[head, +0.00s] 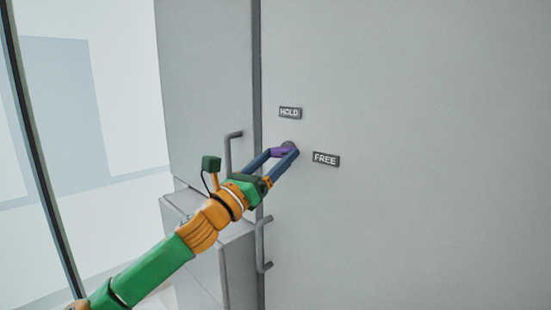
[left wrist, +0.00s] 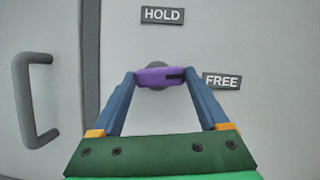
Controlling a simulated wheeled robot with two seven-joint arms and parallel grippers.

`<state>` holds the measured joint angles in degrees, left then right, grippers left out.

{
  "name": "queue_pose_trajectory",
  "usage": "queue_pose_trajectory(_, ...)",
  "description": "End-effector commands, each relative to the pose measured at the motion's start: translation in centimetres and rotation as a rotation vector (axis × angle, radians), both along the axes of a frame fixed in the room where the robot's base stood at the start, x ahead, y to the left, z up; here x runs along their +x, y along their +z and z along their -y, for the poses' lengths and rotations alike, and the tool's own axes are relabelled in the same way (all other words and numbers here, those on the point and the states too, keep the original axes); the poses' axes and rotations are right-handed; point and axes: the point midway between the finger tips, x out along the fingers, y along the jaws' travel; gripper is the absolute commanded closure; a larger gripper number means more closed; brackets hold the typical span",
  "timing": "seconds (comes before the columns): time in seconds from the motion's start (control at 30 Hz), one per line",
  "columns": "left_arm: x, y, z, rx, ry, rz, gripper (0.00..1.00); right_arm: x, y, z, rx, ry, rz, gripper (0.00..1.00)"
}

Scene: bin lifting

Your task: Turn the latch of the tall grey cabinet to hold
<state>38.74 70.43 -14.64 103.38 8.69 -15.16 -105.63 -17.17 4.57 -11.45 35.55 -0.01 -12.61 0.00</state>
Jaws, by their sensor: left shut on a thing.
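The tall grey cabinet (head: 400,220) fills the right of the head view. Its purple latch (head: 279,152) sits on a round grey hub (head: 288,143). In the left wrist view the latch (left wrist: 155,77) lies nearly level, with a dark mark at its right end, on the side of the FREE label (left wrist: 221,81). The HOLD label (left wrist: 162,15) is above the hub. My left gripper (head: 284,153) is shut on the latch, one blue finger at each end. The latch's underside is partly hidden by the fingers in the head view. My right gripper is not in view.
A grey bar handle (head: 265,245) stands on the cabinet below left of the latch. Another handle (head: 229,152) is on the neighbouring grey cabinet (head: 205,80) to the left. Lower grey units (head: 200,215) stand beneath it, behind my left arm. The cabinet face right of the labels is clear.

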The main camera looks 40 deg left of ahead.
Motion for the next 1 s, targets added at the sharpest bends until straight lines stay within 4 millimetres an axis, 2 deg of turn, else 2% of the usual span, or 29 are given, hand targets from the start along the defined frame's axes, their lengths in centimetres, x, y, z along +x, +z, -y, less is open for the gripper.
queue_pose_trajectory(0.47, 0.0, 0.7, 0.3, -0.436, -0.002, -0.062, 0.78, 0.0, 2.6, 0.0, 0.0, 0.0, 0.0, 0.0)
queue_pose_trajectory(1.0, 0.0, 1.3, 0.3, -0.944, 0.0, -0.135, 0.78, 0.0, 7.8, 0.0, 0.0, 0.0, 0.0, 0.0)
